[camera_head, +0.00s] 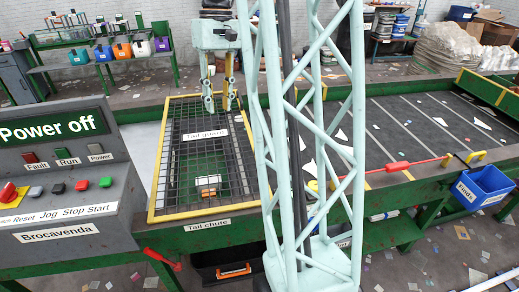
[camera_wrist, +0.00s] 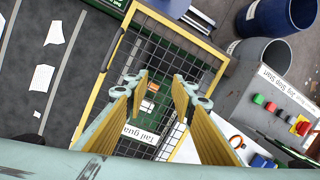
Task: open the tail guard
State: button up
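The tail guard (camera_head: 205,135) is a black wire mesh in a yellow frame, lying shut over the tail chute (camera_head: 206,225). In the wrist view the guard (camera_wrist: 141,133) fills the middle, with a dark curved handle (camera_wrist: 112,52) along its left frame bar. My gripper (camera_head: 219,103) is above the far half of the mesh, pointing down. In the wrist view its fingers (camera_wrist: 162,83) are spread apart with nothing between them. Contact with the mesh is not visible. An orange and white item (camera_head: 208,186) shows beneath the mesh.
A grey control panel (camera_head: 60,170) reading "Power off" stands at left. The dark belt (camera_head: 400,125) with scattered scraps runs to the right. A red bar (camera_head: 410,163) lies along its near edge. A blue Finds bin (camera_head: 484,186) hangs at right. Coloured bins stand behind at left.

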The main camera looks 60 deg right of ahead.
jog(key=s+d+f+m+y+p, duration=0.1)
jog(key=s+d+f, duration=0.2)
jog(key=d+f, duration=0.2)
jog(key=s+d+f+m+y+p, duration=0.1)
jog(key=d+f, duration=0.4)
jog(key=d, duration=0.5)
jog(key=s+m, duration=0.1)
jog(key=s, duration=0.1)
jog(key=shift+s+d+g, duration=0.3)
jog(key=shift+d+g, duration=0.1)
jog(key=shift+f, duration=0.15)
jog(key=shift+a+b+x, duration=0.15)
jog(key=shift+x, duration=3.25)
jog(key=shift+a+b+x, duration=0.15)
jog(key=shift+x, duration=3.25)
jog(key=shift+c, duration=0.2)
grip_shut()
